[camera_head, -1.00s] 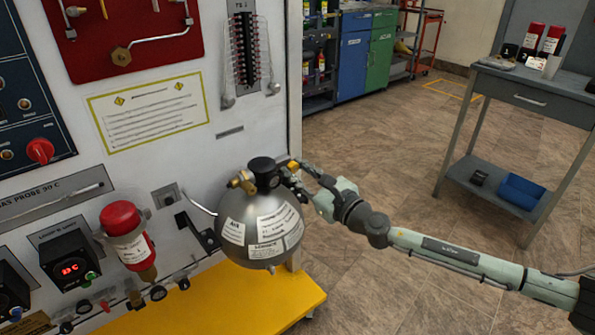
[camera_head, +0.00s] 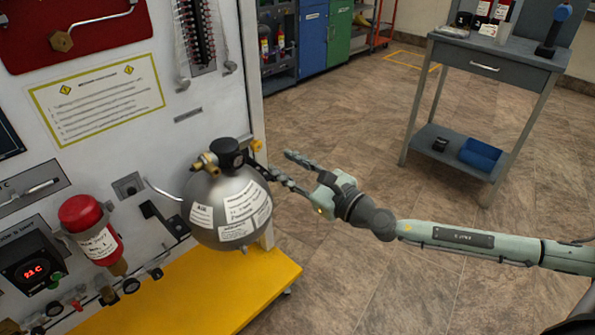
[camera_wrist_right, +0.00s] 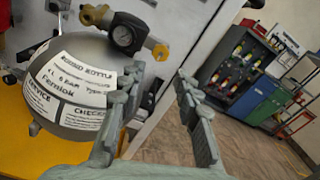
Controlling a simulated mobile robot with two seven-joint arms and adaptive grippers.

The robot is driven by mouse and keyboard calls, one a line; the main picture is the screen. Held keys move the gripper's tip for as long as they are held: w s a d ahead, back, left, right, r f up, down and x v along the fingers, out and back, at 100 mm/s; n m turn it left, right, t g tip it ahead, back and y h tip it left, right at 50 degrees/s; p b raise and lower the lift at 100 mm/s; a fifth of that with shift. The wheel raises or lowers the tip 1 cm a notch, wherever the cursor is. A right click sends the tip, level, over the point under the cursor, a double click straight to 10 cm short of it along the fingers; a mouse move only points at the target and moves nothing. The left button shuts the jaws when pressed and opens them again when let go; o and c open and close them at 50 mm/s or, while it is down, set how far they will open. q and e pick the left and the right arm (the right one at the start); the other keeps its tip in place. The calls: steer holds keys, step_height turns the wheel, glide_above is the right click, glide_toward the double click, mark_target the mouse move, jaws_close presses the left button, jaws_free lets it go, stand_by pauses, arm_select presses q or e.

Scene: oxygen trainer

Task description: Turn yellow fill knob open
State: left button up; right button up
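The round grey bottle (camera_head: 222,232) with white labels hangs at the front of the white panel, above the yellow base. Its neck carries a dark gauge (camera_head: 231,158), which shows its dial in the right wrist view (camera_wrist_right: 124,36). The small yellow knob (camera_head: 256,145) sticks out to the right of the gauge; it also shows in the right wrist view (camera_wrist_right: 161,52). I cannot tell how far it is turned. My right gripper (camera_head: 277,164) is open and empty, just right of the knob and apart from it. In the right wrist view, the knob lies beyond its spread fingers (camera_wrist_right: 158,78). My left gripper is not in view.
A brass fitting (camera_head: 204,162) sits left of the gauge. A red bottle (camera_head: 88,228) is mounted on the panel at left. The yellow base (camera_head: 215,290) juts out below. A grey table (camera_head: 490,68) stands back right, with open floor between.

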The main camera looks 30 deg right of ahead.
steer(key=v, duration=0.3)
steer(key=shift+s, duration=0.3)
steer(key=shift+d, duration=0.1)
steer(key=s+d+f+m+g+h, duration=0.25)
steer(key=d+f+m+h, duration=0.3)
steer(key=f+m, duration=0.6)
steer(key=s+d+f+m+g+h, duration=0.1)
steer(key=d+f+m+g+h, duration=0.35)
steer(key=f+m, duration=0.75)
steer(key=s+a+f+m+g+y, duration=0.1)
steer(key=s+a+f+m+g, duration=0.2)
steer(key=s+f+m, duration=0.6)
steer(key=s+a+f+m+g+y, duration=0.1)
steer(key=s+a+f+m+g, duration=0.2)
steer(key=s+f+m, duration=0.5)
steer(key=s+f+g, duration=0.1)
steer(key=s+f, duration=0.3)
steer(key=s, duration=0.2)
steer(key=shift+a+m+g+y, duration=0.3)
steer(key=shift+a+m+g, duration=0.05)
steer(key=shift+g, duration=0.05)
